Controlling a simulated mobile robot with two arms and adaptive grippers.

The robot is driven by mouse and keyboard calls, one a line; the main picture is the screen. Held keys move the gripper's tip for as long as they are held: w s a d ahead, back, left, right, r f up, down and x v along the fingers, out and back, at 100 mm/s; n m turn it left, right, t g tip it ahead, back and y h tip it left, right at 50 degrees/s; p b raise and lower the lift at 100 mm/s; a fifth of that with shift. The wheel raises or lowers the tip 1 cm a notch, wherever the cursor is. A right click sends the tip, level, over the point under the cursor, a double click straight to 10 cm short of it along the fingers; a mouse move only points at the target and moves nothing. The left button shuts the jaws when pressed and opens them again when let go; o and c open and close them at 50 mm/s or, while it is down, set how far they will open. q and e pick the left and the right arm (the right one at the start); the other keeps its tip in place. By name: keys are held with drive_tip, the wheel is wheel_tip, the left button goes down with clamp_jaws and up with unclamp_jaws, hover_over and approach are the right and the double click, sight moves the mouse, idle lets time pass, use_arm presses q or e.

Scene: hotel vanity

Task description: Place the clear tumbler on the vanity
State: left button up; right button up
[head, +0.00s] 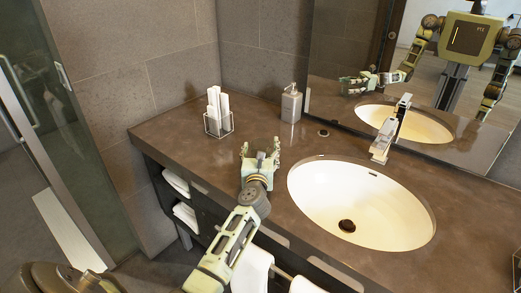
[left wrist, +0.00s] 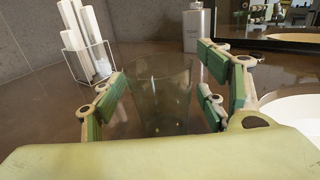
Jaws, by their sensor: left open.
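The clear tumbler (left wrist: 160,95) stands upright on the brown vanity top (head: 180,125) in the left wrist view. It is see-through and dim, and in the head view I cannot make it out clearly. My left gripper (head: 261,152) is low over the counter, left of the sink. Its green-padded fingers (left wrist: 162,80) are open on both sides of the tumbler, with gaps visible between pads and glass. The tumbler's base is partly hidden by the pale hand. My right gripper is not in view, apart from what the mirror may show.
The white sink (head: 335,190) and faucet (head: 384,140) lie to the right. The counter's left part is clear.

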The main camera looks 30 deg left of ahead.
use_arm(q)
drive_tip(key=shift+s+r, duration=0.1)
drive_tip(key=v, duration=1.2)
